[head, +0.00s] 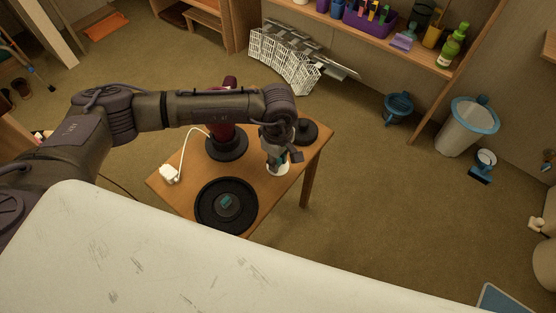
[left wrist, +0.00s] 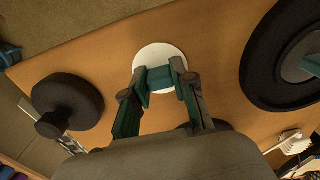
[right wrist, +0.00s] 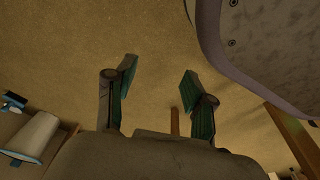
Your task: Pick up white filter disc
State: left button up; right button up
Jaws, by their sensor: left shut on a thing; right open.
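The white filter disc (head: 278,170) lies at the right edge of the small wooden table, or just above it; I cannot tell which. It shows in the left wrist view (left wrist: 160,55) as a flat white round with a teal block-like grip over its middle. My left gripper (head: 281,158) points down over it, and its fingers (left wrist: 162,82) are shut on the teal grip, which seems to belong to the disc. Fingers hide part of the disc. My right gripper (right wrist: 155,82) is open and empty above the carpet.
The wooden table (head: 180,150) also bears a black round dish (head: 226,228) with a teal block, a dark red appliance (head: 222,138), a white plug (head: 170,174) and a black knobbed disc (head: 306,131). A pale surface (head: 200,260) fills the front.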

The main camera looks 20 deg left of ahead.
aim_at(281, 167)
pick_arm(q)
jog(key=r, duration=0.2)
jog(key=d+r, duration=0.1)
jog(key=r, duration=0.1)
jog(key=shift+s+r, duration=0.2)
jog(key=shift+r, duration=0.05)
jog(key=s+d+r, duration=0.4)
jog(key=d+r, duration=0.2)
jog(key=d, duration=0.3)
jog(key=shift+s+d+r, duration=0.15)
jog(key=shift+s+d, duration=0.05)
jog(key=shift+d, duration=0.1)
dwell(0.3)
